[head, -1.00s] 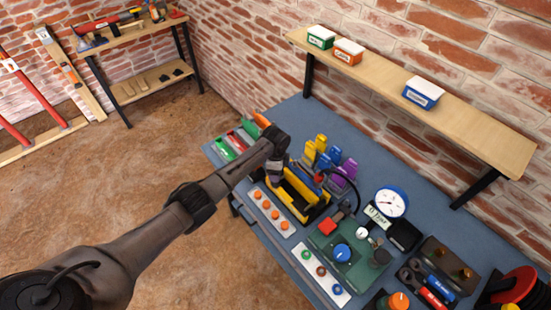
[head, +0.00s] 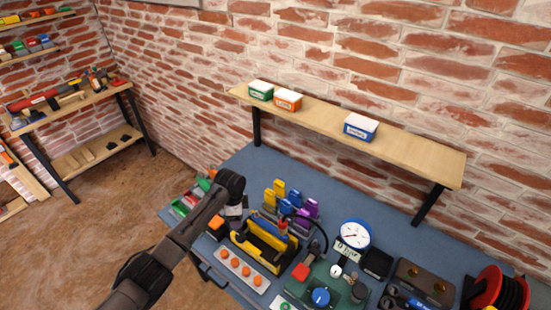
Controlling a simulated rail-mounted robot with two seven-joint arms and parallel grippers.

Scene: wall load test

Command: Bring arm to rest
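One dark arm of mine comes in from the lower left and reaches over the left part of the blue-topped workbench (head: 345,207). Its wrist is bent, and my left gripper (head: 234,220) points down beside the yellow and black tool tote (head: 262,243). The fingers are small and partly hidden, so I cannot tell if they are open or touching anything. My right gripper is not in view.
A strip with orange knobs (head: 244,271), a round dial gauge (head: 355,235), a green box with a blue knob (head: 325,290) and a red reel (head: 489,288) crowd the bench. A wall shelf (head: 410,147) holds several small boxes.

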